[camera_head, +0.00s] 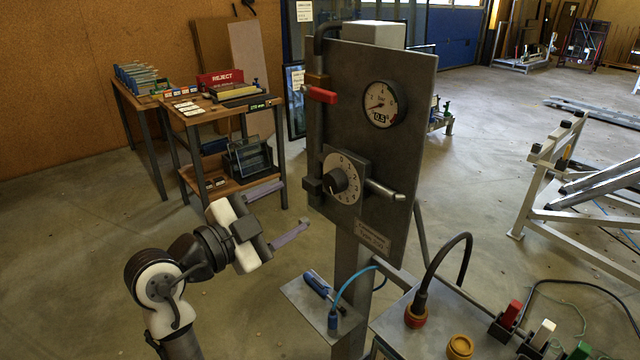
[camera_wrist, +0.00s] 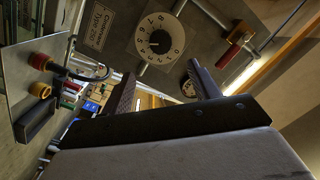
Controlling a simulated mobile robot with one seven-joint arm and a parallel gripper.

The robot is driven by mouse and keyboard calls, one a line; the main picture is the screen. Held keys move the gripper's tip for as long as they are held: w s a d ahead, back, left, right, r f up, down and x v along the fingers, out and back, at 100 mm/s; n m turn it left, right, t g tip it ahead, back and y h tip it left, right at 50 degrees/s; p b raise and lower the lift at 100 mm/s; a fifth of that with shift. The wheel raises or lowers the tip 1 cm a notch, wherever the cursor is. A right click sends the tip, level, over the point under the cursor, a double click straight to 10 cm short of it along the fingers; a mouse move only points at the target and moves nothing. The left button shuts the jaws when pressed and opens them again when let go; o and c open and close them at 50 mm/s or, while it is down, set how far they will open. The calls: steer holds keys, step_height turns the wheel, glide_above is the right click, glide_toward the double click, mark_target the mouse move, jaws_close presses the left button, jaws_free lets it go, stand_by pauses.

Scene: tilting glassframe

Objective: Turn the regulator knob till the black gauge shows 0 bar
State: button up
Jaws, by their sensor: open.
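The regulator knob (camera_head: 335,181) is black with a white mark, on a pale numbered dial low on the grey upright panel (camera_head: 402,168). In the wrist view the knob (camera_wrist: 159,41) is beyond my fingers, near the top middle. The black-rimmed gauge (camera_head: 380,104) is above and right of the knob. Its needle points lower left and its small display seems to read 0.5, too small to be sure.
A red-handled valve (camera_head: 322,95) is on the pipe above the knob. A metal rod (camera_head: 385,190) sticks out right of the dial. Below are a shelf with a blue screwdriver (camera_head: 318,284) and a box with a black cable (camera_head: 440,262).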

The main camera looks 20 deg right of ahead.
mark_target(331, 184)
steer(key=p+x, duration=0.2)
steer(key=x, duration=0.8)
steer(key=shift+w+d+p, duration=0.2)
steer(key=shift+d+p, duration=0.15)
steer(key=c, duration=1)
steer(key=shift+o, duration=0.2)
